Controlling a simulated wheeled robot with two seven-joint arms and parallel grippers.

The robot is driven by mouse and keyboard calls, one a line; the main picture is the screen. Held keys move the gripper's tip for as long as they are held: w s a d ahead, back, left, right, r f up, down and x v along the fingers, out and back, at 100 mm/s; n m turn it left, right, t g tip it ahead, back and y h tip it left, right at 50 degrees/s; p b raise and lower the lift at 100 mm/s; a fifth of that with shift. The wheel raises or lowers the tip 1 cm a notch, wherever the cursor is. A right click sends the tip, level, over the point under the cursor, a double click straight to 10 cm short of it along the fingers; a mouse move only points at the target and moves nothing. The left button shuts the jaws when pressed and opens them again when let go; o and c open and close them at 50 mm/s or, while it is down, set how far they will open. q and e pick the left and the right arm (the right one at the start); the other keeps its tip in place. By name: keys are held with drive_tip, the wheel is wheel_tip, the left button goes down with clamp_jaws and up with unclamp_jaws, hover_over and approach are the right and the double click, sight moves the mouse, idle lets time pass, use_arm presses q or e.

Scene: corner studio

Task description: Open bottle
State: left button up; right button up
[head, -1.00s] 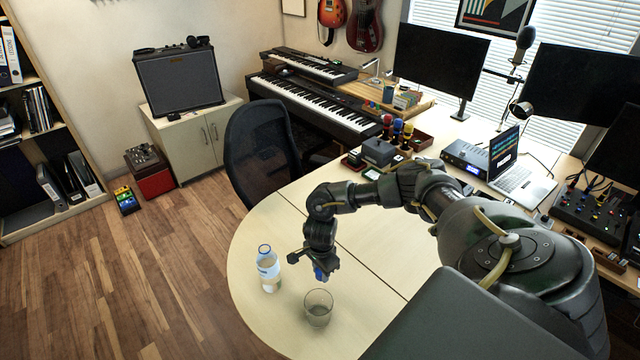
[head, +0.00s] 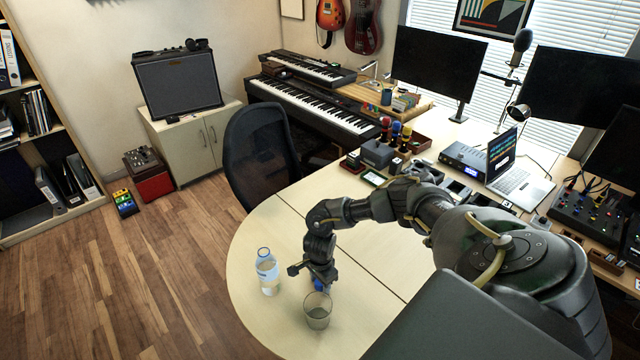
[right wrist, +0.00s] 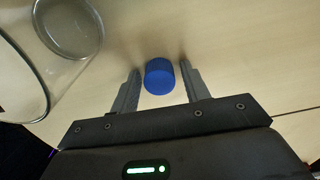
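The clear plastic bottle (head: 268,273) stands upright on the round end of the pale desk in the head view. Its top looks uncapped, with a blue ring at the neck. A blue cap (right wrist: 159,76) is between the fingers of my right gripper (right wrist: 160,78) in the right wrist view, with a gap on each side, so the gripper is open. The cap appears to rest on the desk. In the head view my right gripper (head: 320,284) points down at the desk, right of the bottle, and partly hides the cap. My left gripper is not in view.
A drinking glass (head: 318,312) stands just in front of my right gripper; it also shows close at the left of the right wrist view (right wrist: 30,75). The desk (head: 262,225) is clear behind the bottle. A black chair (head: 262,150) stands at its far edge.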

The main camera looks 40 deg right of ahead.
drive_tip(key=shift+o, duration=0.2)
drive_tip(key=shift+r, duration=0.15)
drive_tip(key=shift+r+p, duration=0.25)
drive_tip(key=shift+p, duration=0.15)
wheel_tip(320, 180, up, 12)
drive_tip(key=b, duration=0.2)
drive_tip(key=shift+f, duration=0.2)
